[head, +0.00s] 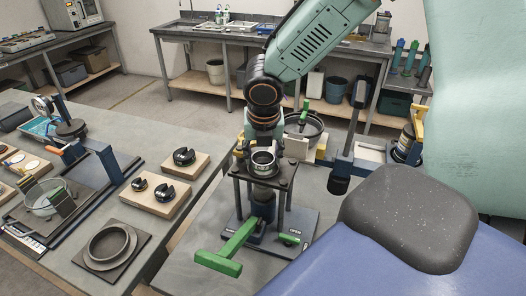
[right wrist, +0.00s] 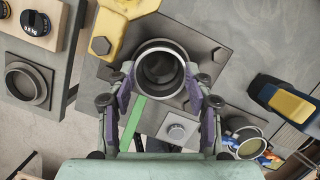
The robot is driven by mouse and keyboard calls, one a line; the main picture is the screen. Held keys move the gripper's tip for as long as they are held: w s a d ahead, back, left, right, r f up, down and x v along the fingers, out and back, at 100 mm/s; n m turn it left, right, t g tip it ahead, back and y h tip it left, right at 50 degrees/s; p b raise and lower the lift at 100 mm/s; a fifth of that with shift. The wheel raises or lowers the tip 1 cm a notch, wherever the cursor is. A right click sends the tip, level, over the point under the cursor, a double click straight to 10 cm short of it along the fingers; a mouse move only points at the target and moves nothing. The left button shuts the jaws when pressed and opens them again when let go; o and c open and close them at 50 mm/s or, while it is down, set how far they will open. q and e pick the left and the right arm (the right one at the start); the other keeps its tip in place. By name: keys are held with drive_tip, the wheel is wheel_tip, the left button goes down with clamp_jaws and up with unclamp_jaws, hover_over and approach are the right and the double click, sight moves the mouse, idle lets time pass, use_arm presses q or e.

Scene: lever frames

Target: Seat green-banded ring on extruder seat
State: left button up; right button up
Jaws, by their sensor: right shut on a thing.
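A metal ring (head: 262,160) with a bright rim stands at the middle of the top plate (head: 283,174) of a post-legged stand, the extruder. No green band shows on it. My right gripper (head: 262,148) points down over this plate, with its fingers on both sides of the ring. In the right wrist view the gripper (right wrist: 160,80) is shut on the ring (right wrist: 160,48), whose inside is dark. The seat under it is hidden, and I cannot tell if the ring touches it. A green lever (head: 232,250) reaches out low at the front. My left gripper is not in view.
Black slotted weights (head: 184,156) sit on wooden blocks on the left bench, near a grey round dish (head: 108,243). A dark blue lever post (head: 350,135) and a yellow-clamped jar (head: 408,143) stand to the right. A dark pan (head: 303,124) is behind the stand.

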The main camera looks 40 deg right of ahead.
drive_tip(key=shift+s, duration=0.2)
drive_tip(key=shift+w+f, duration=0.25)
drive_tip(key=shift+s+f, duration=0.1)
drive_tip(key=shift+s, duration=0.1)
drive_tip(key=shift+w+f+b, duration=0.15)
drive_tip(key=shift+f+b, duration=0.15)
idle(0.5)
drive_tip(key=o, duration=1.3)
drive_tip(key=shift+f, duration=0.1)
